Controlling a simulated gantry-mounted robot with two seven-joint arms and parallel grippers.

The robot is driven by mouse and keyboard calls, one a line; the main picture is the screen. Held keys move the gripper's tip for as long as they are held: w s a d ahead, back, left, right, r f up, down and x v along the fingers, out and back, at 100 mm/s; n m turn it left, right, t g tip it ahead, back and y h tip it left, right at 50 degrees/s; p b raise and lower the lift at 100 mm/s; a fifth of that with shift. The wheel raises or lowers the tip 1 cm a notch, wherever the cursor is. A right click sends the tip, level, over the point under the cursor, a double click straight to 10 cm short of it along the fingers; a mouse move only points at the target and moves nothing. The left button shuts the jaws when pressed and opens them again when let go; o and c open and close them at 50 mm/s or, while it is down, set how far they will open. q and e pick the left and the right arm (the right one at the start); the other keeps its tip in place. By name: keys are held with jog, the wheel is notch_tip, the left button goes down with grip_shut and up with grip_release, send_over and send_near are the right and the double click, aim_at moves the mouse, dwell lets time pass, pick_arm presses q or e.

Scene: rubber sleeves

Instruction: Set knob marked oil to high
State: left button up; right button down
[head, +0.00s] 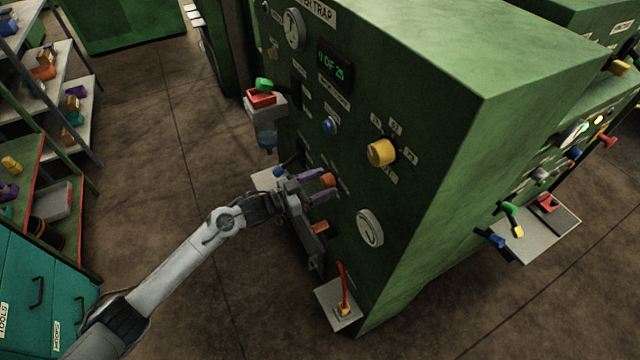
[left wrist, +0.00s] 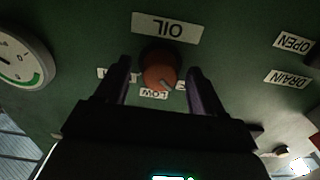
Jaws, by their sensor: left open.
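The oil knob (left wrist: 159,73) is orange-red and round, on the green panel under an "OIL" plate (left wrist: 170,27) that reads upside down in the left wrist view. Its pale pointer mark aims down and slightly right there, near the "LOW" plate (left wrist: 154,94). Plates to its left and right are partly hidden by my fingers. My left gripper (left wrist: 158,88) is open, with one purple finger on each side of the knob; I cannot tell whether they touch it. In the head view my left gripper (head: 324,187) reaches the panel at the orange knob (head: 328,180). My right gripper is not in view.
A round gauge (head: 370,228) and a yellow knob (head: 381,152) sit on the panel right of my gripper. A red lever (head: 344,290) stands on a low ledge below. The floor on the left is clear.

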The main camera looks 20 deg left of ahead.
pick_arm(q)
jog(key=c, duration=1)
jog(key=shift+c, duration=0.2)
